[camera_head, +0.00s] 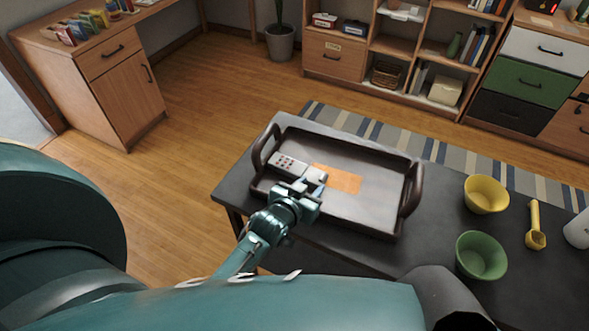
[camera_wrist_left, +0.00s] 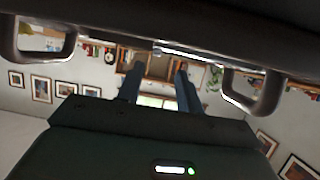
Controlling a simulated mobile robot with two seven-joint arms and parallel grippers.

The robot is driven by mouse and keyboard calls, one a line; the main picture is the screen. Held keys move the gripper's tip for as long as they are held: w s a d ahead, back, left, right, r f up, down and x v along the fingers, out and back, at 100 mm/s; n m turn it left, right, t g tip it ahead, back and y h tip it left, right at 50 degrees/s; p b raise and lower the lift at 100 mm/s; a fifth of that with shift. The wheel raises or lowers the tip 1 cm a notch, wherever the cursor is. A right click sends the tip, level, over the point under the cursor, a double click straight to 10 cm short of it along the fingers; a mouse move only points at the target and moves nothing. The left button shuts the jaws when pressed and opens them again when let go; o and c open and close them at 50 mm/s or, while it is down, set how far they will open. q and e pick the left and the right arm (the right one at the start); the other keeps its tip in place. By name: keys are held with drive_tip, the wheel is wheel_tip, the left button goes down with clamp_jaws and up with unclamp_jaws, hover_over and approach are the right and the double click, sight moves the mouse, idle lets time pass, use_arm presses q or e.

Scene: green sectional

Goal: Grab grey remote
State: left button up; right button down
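The grey remote (camera_head: 287,163) with small reddish buttons lies in the dark-rimmed tray (camera_head: 385,225), toward its left side. My left gripper (camera_head: 312,183) is over the tray's near-left part, close to the remote's right end. In the head view I cannot tell whether it touches the remote. In the left wrist view its two fingers (camera_wrist_left: 158,82) stand apart with a clear gap and nothing seen held between them. The tray fills the top of that view, with a handle at each side. My right gripper is not in view.
The tray, with an orange sheet (camera_head: 338,179) in it, stands on a dark table (camera_head: 345,262). To its right are a yellow bowl (camera_head: 486,194), a green bowl (camera_head: 481,256), a yellow scoop (camera_head: 535,226) and a white object (camera_head: 578,230). Open floor lies left.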

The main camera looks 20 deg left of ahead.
sight(322, 177)
use_arm(q)
drive_tip(key=shift+d+x, duration=0.1)
drive_tip(key=shift+x, duration=1.2)
drive_tip(key=shift+d+x, duration=0.15)
drive_tip(key=shift+x, duration=1.2)
drive_tip(key=shift+s, duration=0.1)
drive_tip(key=shift+c, duration=0.4)
clamp_jaws()
